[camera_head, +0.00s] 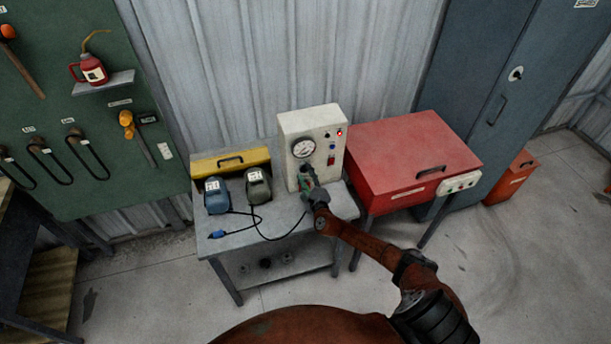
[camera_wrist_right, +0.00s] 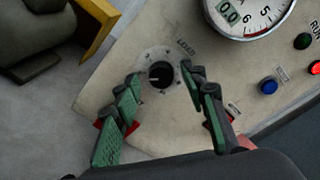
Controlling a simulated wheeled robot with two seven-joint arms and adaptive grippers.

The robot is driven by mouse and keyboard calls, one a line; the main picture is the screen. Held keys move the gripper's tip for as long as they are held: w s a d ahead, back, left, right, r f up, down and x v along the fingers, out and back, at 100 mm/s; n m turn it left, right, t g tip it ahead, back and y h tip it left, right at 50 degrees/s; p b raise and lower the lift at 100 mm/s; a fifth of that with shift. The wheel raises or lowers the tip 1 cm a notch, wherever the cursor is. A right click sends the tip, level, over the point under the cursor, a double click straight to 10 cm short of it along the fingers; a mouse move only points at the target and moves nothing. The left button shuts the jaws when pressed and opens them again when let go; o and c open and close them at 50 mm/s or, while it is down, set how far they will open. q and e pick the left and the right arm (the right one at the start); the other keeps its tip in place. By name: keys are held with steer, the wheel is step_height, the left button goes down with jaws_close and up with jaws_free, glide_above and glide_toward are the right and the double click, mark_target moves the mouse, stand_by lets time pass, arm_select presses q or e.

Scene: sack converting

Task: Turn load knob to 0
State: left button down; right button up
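The load knob (camera_wrist_right: 161,75) is a round black knob on a pale dial plate, with the word LOAD beside it in the right wrist view. It sits on the front of a cream control box (camera_head: 291,125). My right gripper (camera_wrist_right: 162,78) is open, its green-padded fingers on either side of the knob with gaps visible between. The knob's exact setting is too small to read. My left gripper is not in view.
A gauge (camera_wrist_right: 248,14) with a small display, a blue button (camera_wrist_right: 268,86) and a red lamp (camera_wrist_right: 315,68) are on the same panel. Two sewing-machine-like tools, blue (camera_head: 216,196) and grey (camera_head: 258,186), stand left on the table. A red cabinet (camera_head: 405,155) stands right.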

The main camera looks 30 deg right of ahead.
steer(key=shift+s, duration=0.1)
steer(key=v, duration=1.1)
steer(key=shift+s, duration=0.4)
steer(key=shift+a+r, duration=0.1)
steer(key=shift+a, duration=0.05)
